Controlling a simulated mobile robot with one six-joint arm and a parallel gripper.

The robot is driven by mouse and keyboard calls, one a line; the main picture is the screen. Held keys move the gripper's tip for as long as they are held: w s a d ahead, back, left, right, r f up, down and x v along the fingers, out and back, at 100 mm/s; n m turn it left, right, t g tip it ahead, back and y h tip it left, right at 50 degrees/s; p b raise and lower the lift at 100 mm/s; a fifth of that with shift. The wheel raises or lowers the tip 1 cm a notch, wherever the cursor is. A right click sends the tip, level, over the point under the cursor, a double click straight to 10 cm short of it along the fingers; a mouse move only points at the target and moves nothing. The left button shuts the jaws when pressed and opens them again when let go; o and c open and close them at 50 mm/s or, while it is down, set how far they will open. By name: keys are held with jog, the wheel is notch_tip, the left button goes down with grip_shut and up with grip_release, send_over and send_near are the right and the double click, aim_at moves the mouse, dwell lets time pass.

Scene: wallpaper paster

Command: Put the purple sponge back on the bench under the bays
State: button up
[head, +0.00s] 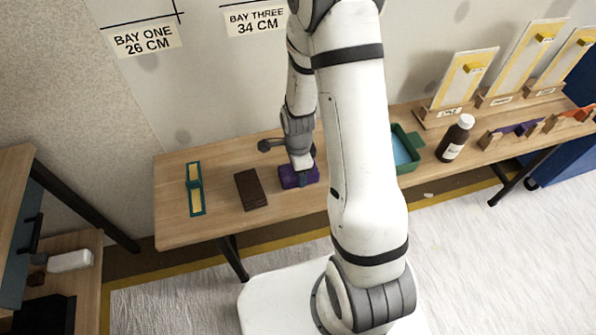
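The purple sponge (288,179) is at the bench top, below the bay labels. My gripper (303,180) points down at it from above, with its fingertips at the sponge. The fingers are small and dark here, so I cannot tell whether they are closed on the sponge or apart. I also cannot tell whether the sponge rests fully on the wood. The wooden bench (225,220) runs along the wall. The wall carries the labels BAY ONE 26 CM (143,40) and BAY THREE 34 CM (257,22). My arm hides part of the wall and bench.
Left of the sponge lie a dark brown block (251,189) and a green-and-yellow strip (195,188). Right of my arm are a green tray (412,141) with blue inside, a brown bottle (455,139) and yellow sample boards (464,78). The bench's front left is clear.

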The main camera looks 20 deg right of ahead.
jog(key=shift+f, duration=0.4)
jog(key=o, duration=1)
jog(key=shift+r, duration=0.1)
jog(key=s+r+n+t+p, duration=0.1)
jog(key=s+r+n, duration=0.25)
jog(key=r, duration=0.75)
jog(key=s+r+n+p, duration=0.15)
jog(key=r+n, duration=0.35)
jog(key=r, duration=0.6)
jog(key=s+r+n, duration=0.2)
jog(key=s+n, duration=0.1)
jog(key=s+r+n, duration=0.2)
jog(key=n, duration=0.1)
jog(key=s+r+n+t, duration=0.1)
jog(key=s+r+n, duration=0.2)
jog(key=shift+s+r+n, duration=0.1)
jog(key=shift+s+n, duration=0.15)
jog(key=shift+s, duration=0.05)
jog(key=shift+r, duration=0.1)
